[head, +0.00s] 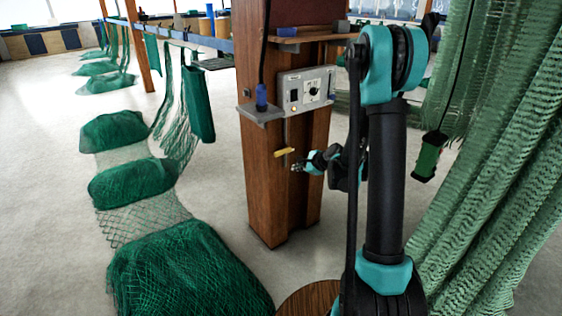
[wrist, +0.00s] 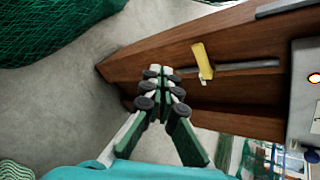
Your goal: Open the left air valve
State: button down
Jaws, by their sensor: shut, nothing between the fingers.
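A yellow valve lever (head: 284,152) sits on a thin vertical pipe on the wooden post, below the control box. It lies crosswise to the pipe. In the wrist view the yellow lever (wrist: 203,62) is just right of my fingertips, with the grey pipe (wrist: 245,67) running away to the right. My gripper (head: 297,167) is just below and right of the lever in the head view. In the wrist view its fingertips (wrist: 161,77) are together and empty, apart from the lever in the picture. Only one yellow lever is visible.
The wooden post (head: 285,195) carries a control box (head: 306,90) and a small shelf (head: 260,114) holding a blue item. Green net piles (head: 185,265) lie on the floor at left. Hanging nets (head: 500,170) fill the right side. Floor between the piles and post is clear.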

aim_at(282, 151)
jog(key=w+f+m+t+y, duration=0.2)
jog(key=w+f+m, duration=0.7)
jog(key=w+m, duration=0.1)
jog(key=shift+w+a+m+t, duration=0.3)
jog(key=shift+w+a+t, duration=0.1)
jog(key=shift+w, duration=0.45)
jog(key=shift+f, duration=0.1)
jog(key=x, duration=1)
jog(key=shift+r, duration=2.05)
jog(key=shift+r, duration=0.1)
